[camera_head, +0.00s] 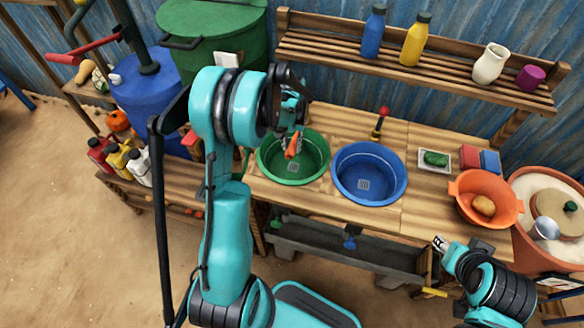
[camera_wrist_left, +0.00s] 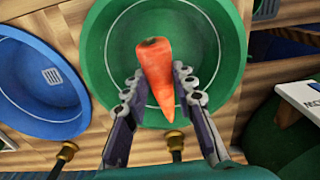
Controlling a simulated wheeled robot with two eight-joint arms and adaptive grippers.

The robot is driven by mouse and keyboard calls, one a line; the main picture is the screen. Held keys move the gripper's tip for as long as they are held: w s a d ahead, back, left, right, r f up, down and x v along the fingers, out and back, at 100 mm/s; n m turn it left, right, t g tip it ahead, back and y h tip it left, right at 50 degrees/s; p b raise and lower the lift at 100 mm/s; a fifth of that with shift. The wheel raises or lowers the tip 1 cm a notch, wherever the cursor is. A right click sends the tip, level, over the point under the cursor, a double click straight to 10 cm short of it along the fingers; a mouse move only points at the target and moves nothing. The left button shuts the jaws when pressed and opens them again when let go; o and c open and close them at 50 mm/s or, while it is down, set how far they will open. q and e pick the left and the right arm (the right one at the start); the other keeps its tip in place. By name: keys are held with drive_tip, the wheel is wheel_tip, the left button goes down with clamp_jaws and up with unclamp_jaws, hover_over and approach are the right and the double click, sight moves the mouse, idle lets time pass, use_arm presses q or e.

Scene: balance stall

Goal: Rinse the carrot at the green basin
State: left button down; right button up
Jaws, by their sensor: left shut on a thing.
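An orange carrot (camera_head: 292,146) is held over the green basin (camera_head: 314,168), which is set in the wooden counter. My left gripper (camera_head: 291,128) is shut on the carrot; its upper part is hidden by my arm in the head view. In the left wrist view the carrot (camera_wrist_left: 157,75) sits between the two fingers of the left gripper (camera_wrist_left: 160,90), tip pointing toward the palm. The green basin (camera_wrist_left: 110,55) lies behind it and looks empty. My right gripper (camera_head: 440,243) is low in front of the counter; its fingers are too small to read.
A blue basin (camera_head: 370,172) is right of the green one, with a red-knobbed tap (camera_head: 381,121) behind. An orange colander (camera_head: 470,190) holds a potato (camera_head: 484,205). A shelf (camera_head: 330,48) with bottles runs above. Bare counter (camera_head: 425,205) lies between blue basin and colander.

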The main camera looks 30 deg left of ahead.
idle(0.4)
use_arm(q)
drive_tip(key=shift+r+p, duration=1.3)
drive_tip(key=shift+r, duration=0.75)
